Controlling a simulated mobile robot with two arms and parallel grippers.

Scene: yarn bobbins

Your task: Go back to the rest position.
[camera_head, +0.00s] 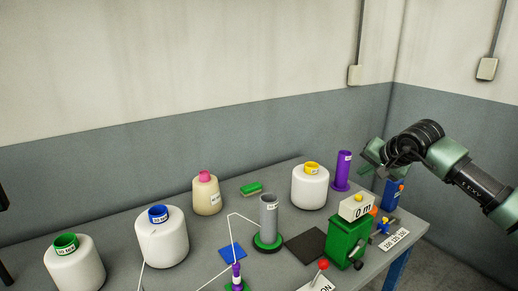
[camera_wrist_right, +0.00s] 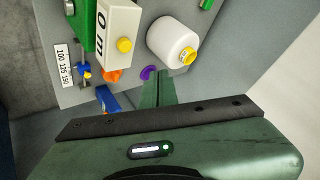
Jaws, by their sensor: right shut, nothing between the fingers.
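My right gripper (camera_head: 370,158) is at the right side of the table, near the purple tube (camera_head: 342,170) and above the table's right end. In the right wrist view, its green fingers (camera_wrist_right: 152,88) lie together, shut with nothing between them. The purple tube (camera_wrist_right: 149,73) shows just beyond the fingertips there. No left gripper can be made out in the head view.
The grey table (camera_head: 110,240) holds white bobbins (camera_head: 162,238), a cream bobbin (camera_head: 206,195), a grey spindle (camera_head: 268,215) and a green box with a "0 m" display (camera_head: 347,238). A blue object (camera_head: 392,195) stands below my right wrist. Walls stand behind.

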